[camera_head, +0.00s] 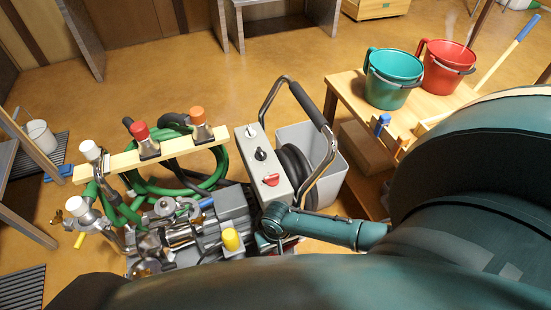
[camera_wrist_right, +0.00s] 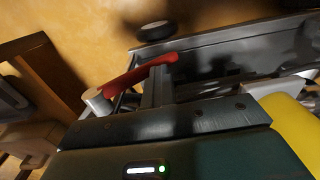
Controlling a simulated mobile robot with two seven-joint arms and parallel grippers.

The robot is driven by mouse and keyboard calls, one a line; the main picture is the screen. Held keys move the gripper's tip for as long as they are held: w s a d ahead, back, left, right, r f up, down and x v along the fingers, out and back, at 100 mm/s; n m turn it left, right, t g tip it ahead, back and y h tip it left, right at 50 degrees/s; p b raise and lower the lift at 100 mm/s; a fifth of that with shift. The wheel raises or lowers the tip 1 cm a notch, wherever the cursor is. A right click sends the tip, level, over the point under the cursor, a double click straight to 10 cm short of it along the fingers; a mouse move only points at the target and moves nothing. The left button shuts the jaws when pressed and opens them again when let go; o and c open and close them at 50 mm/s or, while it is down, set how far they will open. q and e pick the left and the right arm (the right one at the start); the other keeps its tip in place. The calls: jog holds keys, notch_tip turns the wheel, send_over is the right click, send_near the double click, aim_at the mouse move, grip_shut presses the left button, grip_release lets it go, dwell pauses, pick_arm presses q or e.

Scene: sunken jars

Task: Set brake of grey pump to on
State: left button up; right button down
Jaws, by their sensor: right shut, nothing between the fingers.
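The grey pump (camera_head: 233,207) is a trolley-like machine with a grey motor and metal fittings, standing on the floor left of centre in the head view. A red lever (camera_wrist_right: 150,73), which looks like its brake, shows in the right wrist view beside a grey rail, with a wheel (camera_wrist_right: 153,30) beyond. My right gripper (camera_head: 268,241) is low at the pump's right side, pointing down, partly hidden by its own wrist. In the wrist view its shut fingers (camera_wrist_right: 156,88) are close to the lever; I cannot tell whether they touch. My left gripper is not visible.
A grey control box (camera_head: 249,157) with knobs and a black handle (camera_head: 309,105) rises beside my right wrist. A wooden rail (camera_head: 180,147) carries coloured-capped valves; a green hose hangs behind. A wooden bench (camera_head: 345,90) at right holds teal (camera_head: 391,82) and red (camera_head: 446,70) buckets.

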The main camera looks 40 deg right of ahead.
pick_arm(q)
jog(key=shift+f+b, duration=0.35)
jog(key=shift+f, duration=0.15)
pick_arm(e)
jog(key=shift+s+d+f, duration=0.15)
jog(key=shift+d+f, duration=0.35)
jog(key=shift+f, duration=0.35)
